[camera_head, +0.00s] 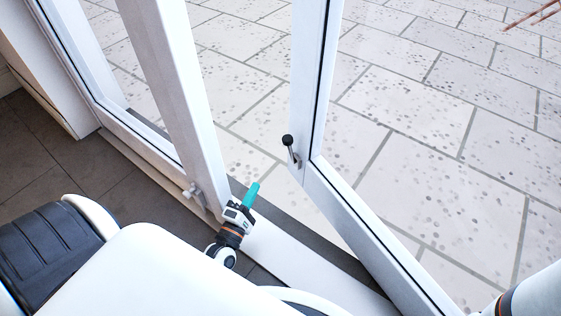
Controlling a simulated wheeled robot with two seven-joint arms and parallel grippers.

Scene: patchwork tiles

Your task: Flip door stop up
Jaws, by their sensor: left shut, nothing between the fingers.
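A door stop with a round black tip (288,141) and a short metal arm is mounted low on the free edge of the open white door (302,95). Its black end shows above its metal bracket in the picture; I cannot tell its exact angle. My left gripper (251,195), with teal fingers, is shut and empty. It is below and to the left of the door stop in the picture, apart from it, over the doorway's threshold. My right arm shows only at the bottom right corner; its gripper is out of view.
A second white door panel or post (172,80) stands left, with a small metal fitting (194,194) near its foot. The white sill (290,255) crosses the doorway. Pale patchwork paving (430,120) lies clear outside; dark floor tiles (60,160) lie inside.

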